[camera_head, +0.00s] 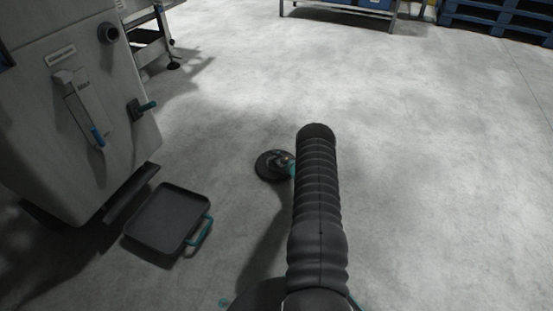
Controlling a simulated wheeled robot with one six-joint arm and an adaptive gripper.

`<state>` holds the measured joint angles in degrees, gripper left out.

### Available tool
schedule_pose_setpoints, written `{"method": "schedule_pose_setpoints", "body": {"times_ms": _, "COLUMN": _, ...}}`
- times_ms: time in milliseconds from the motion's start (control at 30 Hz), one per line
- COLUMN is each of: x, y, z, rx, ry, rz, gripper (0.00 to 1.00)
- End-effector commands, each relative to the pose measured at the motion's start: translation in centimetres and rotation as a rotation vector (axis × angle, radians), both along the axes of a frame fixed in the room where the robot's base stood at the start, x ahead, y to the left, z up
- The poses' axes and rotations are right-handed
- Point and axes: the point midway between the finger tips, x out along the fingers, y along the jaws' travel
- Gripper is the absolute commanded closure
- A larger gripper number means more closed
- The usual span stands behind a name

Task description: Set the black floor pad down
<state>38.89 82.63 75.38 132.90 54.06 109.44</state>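A round black pad (264,167) shows near the middle of the head view, just left of the end of my arm. It has a small grey fitting on top and a teal piece at its right side. The arm covers part of that right side. I take this disc to be the black floor pad. I cannot tell whether it rests on the floor or is held just above it. My arm, in a ribbed black sleeve, reaches up from the bottom of the view. My gripper is hidden beyond the sleeve, so its grip on the pad does not show.
A black tray (168,218) with a teal handle (200,232) lies on the floor at left, beside a grey machine (85,120) with levers. A metal-legged stand (150,40) is behind it. Blue pallets (500,18) stand at back right. The floor at right is clear.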

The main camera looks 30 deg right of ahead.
Motion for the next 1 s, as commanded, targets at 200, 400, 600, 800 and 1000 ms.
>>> {"method": "schedule_pose_setpoints", "body": {"times_ms": 200, "x": -2.2, "y": -0.1, "z": 1.1, "rx": 0.002, "ry": 0.002, "rz": -0.003, "gripper": 0.62}}
{"method": "schedule_pose_setpoints", "body": {"times_ms": 400, "x": -6.0, "y": -0.1, "z": 2.5, "rx": 0.003, "ry": 0.001, "rz": -0.003, "gripper": 0.62}}
{"method": "schedule_pose_setpoints", "body": {"times_ms": 600, "x": -9.3, "y": -0.1, "z": 3.6, "rx": 0.000, "ry": 0.000, "rz": -0.002, "gripper": 0.62}}
{"method": "schedule_pose_setpoints", "body": {"times_ms": 800, "x": -11.0, "y": 0.0, "z": 4.2, "rx": 0.000, "ry": -0.001, "rz": 0.000, "gripper": 0.62}}
{"method": "schedule_pose_setpoints", "body": {"times_ms": 1000, "x": -9.5, "y": 2.0, "z": 8.1, "rx": -0.094, "ry": -0.019, "rz": 0.117, "gripper": 0.62}}
